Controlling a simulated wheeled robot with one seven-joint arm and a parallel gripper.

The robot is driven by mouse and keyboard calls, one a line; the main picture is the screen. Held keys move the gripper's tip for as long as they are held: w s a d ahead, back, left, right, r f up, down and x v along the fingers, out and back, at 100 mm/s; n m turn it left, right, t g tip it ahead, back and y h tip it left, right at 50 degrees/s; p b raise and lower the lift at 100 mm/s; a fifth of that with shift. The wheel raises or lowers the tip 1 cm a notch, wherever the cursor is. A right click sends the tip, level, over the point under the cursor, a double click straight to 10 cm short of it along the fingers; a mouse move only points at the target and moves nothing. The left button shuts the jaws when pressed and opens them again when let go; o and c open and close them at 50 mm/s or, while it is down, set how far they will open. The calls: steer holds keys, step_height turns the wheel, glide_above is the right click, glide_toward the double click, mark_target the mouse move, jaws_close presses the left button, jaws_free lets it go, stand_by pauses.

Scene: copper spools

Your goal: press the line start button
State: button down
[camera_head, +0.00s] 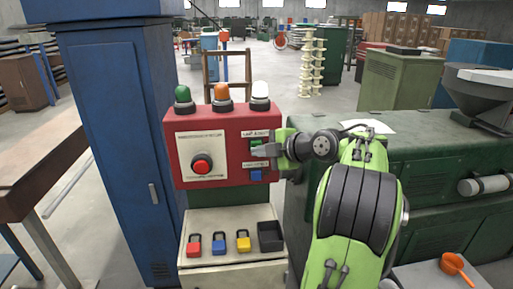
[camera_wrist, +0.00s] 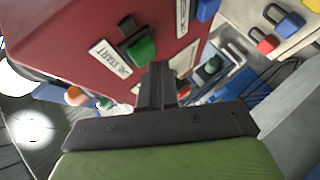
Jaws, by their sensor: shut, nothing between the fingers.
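The red control box (camera_head: 230,125) stands upright in front of me. Its green start button (camera_head: 256,142) is at the upper right of the front face, under a white label. In the wrist view the green button (camera_wrist: 142,50) sits beside a label reading START (camera_wrist: 110,57). My gripper (camera_head: 258,153) is shut and empty, pointing left at the box face just below the green button. In the wrist view my fingertips (camera_wrist: 158,66) appear right beside the button's edge. I cannot tell whether they touch it.
A blue button (camera_head: 256,175) is below my gripper, and a large red button (camera_head: 202,164) is to the left. Green, orange and white lamps top the box. A blue cabinet (camera_head: 115,130) stands left, a green machine (camera_head: 430,170) right.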

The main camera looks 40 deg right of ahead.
steer(key=shift+w+d, duration=0.25)
steer(key=shift+w, duration=0.2)
stand_by(0.7)
steer(key=shift+s+a+b, duration=0.45)
steer(key=shift+s+b, duration=0.25)
steer(key=shift+s, duration=0.05)
steer(key=s+a+b, duration=0.1)
steer(key=s, duration=0.1)
steer(key=s+a+b, duration=0.2)
steer(key=shift+s, duration=0.1)
stand_by(0.3)
steer(key=shift+d, duration=0.1)
stand_by(0.6)
